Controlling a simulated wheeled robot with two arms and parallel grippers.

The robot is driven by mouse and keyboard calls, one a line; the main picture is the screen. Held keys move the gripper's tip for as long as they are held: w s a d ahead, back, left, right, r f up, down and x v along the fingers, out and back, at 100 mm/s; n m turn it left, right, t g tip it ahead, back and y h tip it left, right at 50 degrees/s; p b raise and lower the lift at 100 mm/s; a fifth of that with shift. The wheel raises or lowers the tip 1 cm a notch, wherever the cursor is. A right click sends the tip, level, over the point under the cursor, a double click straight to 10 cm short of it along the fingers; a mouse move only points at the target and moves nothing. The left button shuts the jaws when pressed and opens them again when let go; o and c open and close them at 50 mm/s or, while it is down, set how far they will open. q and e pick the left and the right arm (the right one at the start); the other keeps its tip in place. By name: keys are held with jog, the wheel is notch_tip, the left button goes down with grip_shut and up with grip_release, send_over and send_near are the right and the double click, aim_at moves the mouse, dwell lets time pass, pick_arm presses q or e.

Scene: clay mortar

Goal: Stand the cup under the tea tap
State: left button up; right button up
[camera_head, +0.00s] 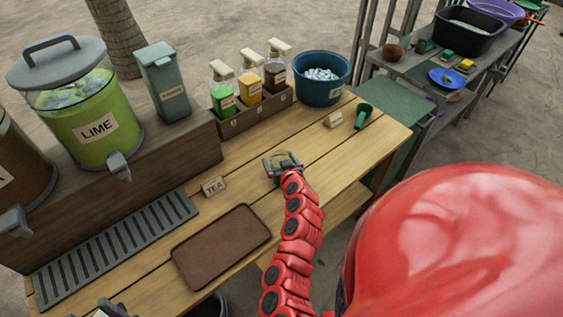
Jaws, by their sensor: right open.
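No cup can be made out in the head view. A brown-filled dispenser (22,165) is cut off by the left edge, with only part of its label showing. Its grey tap (14,221) juts out over the slatted grey drip tray (120,240). A small TEA sign (214,187) stands on the wooden table. My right gripper (283,162) is open, low over the table to the right of the sign, and no object shows clearly between its fingers. Part of what looks like my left gripper (110,309) shows at the bottom edge, mostly cut off.
A LIME dispenser (88,120) and a green canister (164,85) stand on the raised shelf. A brown tray (222,245) lies at the front. Syrup bottles (249,88), a blue ice bucket (322,80) and a green scoop (363,116) line the back.

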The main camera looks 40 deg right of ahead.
jog(key=c, duration=1.3)
jog(key=shift+r, duration=0.1)
